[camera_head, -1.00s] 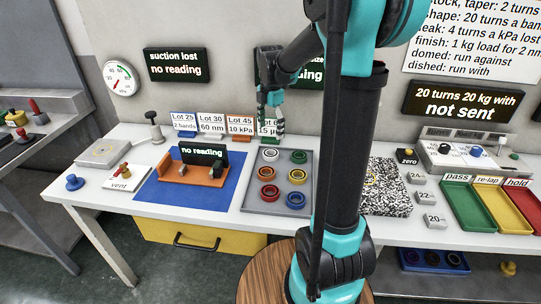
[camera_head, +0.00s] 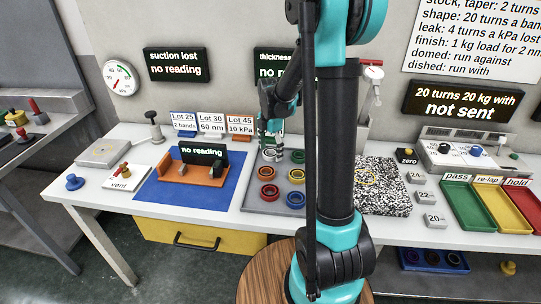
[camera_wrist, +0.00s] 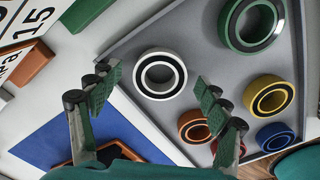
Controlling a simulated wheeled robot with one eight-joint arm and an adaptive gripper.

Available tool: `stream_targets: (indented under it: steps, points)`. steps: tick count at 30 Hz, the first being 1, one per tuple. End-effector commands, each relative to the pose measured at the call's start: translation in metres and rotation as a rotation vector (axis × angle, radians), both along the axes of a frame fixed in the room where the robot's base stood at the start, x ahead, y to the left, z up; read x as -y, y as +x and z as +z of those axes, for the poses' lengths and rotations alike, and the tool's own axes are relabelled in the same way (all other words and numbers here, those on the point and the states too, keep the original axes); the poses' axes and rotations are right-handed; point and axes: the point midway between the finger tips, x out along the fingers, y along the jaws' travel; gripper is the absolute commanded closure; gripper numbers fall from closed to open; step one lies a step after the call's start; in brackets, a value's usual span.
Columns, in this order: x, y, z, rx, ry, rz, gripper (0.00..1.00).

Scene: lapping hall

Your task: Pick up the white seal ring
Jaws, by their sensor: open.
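The white seal ring (camera_wrist: 138,76) lies flat at the upper left of the grey tray; in the head view it shows partly (camera_head: 271,157) beneath my gripper (camera_head: 270,138). In the wrist view my gripper (camera_wrist: 158,88) is open and empty, with its two green-padded fingers apart. The ring shows between and beyond the fingertips. No contact with the ring is visible.
The grey tray (camera_head: 248,194) also holds a green ring (camera_wrist: 232,30), a yellow ring (camera_wrist: 249,97), an orange ring (camera_wrist: 182,130) and a blue ring (camera_wrist: 261,138), plus a partly hidden red one. Lot cards (camera_head: 212,127) stand behind. A blue mat (camera_head: 150,190) lies left.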

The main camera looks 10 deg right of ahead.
Motion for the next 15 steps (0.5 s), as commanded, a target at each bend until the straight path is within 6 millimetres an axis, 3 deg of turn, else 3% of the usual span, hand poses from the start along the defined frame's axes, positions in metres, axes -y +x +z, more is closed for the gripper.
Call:
stream_targets:
  steps: [3, 15]
  points:
    - [0.0, 0.0, 0.0002, 0.0, 0.0, 0.0, 0.23]
    - [0.0, 0.0, 0.0004, 0.0, 0.0, 0.0, 0.73]
